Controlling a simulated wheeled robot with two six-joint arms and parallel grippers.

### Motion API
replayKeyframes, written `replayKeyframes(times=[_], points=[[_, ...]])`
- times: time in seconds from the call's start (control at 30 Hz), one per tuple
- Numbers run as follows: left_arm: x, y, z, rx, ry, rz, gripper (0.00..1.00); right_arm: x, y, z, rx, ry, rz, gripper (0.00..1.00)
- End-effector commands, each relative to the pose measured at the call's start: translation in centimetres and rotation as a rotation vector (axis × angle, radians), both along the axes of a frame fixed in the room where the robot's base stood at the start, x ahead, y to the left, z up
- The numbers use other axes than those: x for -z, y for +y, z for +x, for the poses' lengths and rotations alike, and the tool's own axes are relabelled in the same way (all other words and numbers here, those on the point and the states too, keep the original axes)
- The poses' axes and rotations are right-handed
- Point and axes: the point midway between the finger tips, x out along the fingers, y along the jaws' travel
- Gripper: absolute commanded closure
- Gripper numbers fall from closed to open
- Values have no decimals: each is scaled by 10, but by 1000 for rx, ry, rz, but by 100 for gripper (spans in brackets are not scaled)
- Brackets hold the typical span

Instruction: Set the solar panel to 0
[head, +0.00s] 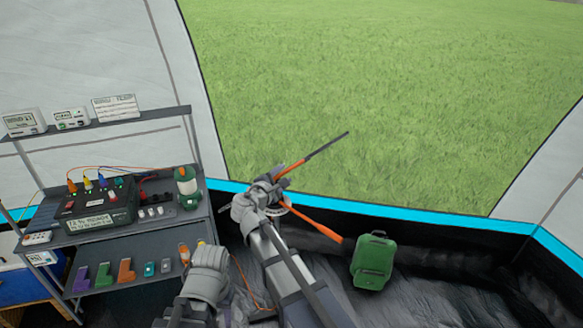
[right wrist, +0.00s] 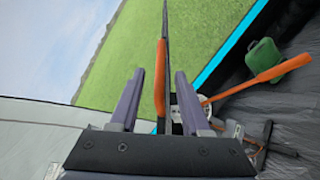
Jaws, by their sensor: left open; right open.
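The solar panel (head: 327,145) shows nearly edge-on as a thin dark strip with an orange part at its lower end, tilted up to the right in the tent opening. In the right wrist view the panel (right wrist: 161,80) stands as a narrow dark and orange strip. My right gripper (head: 268,188) is at the panel's lower end. Its fingers (right wrist: 158,100) are open, with the strip seen between them; I cannot tell whether they touch it. My left gripper (head: 210,256) is lower left, beside the shelf, and no object shows held in it. Any angle marking on the panel is unreadable.
An orange bar (head: 313,226) slants down right from the panel's base, ending near a green case (head: 373,260) on the dark floor. A shelf rack (head: 140,229) at left holds a power box (head: 95,208), a lantern (head: 187,187) and several small items.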

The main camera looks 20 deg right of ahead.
Motion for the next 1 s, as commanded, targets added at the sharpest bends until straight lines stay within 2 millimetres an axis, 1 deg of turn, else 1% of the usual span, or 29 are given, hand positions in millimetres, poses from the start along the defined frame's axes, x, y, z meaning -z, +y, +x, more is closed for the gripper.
replayKeyframes(times=[0.03,0.2,0.4,0.6,0.87,1.0], points=[[3,0,0,0,0,0,50,3,-5,7,4,0,0,53],[9,0,0,2,0,0,50,10,-22,28,5,-1,2,53],[14,0,0,3,0,1,50,14,-37,46,4,0,3,53],[15,0,0,4,0,1,50,16,-43,53,2,0,3,53],[15,0,0,4,0,1,50,16,-44,53,2,0,3,53],[15,0,0,4,0,1,50,16,-44,53,2,0,3,69]])
